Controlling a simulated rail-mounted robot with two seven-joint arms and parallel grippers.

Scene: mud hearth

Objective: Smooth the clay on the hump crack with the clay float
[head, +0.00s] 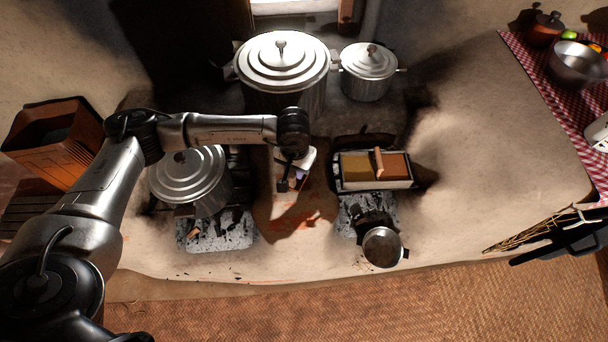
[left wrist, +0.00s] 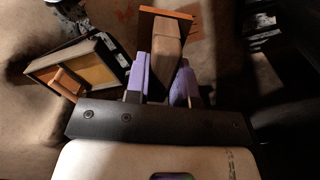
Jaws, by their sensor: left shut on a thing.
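The clay float shows in the left wrist view as a wooden handle block (left wrist: 167,48) with an orange-brown board (left wrist: 165,20) at its far end. My left gripper (left wrist: 164,82) is shut on that handle between its purple fingers. In the head view my left gripper (head: 297,180) hangs over the hump between the two fire openings, and the float is mostly hidden there. Orange-red marks on the hump (head: 288,222) lie in front of the gripper and partly in shadow. I cannot clearly separate crack from clay. My right gripper is not seen.
A two-part tray (head: 345,184) with ochre and red-brown contents stands right of the hump. A small metal pan (head: 382,248) lies in front. The hearth top at right is clear.

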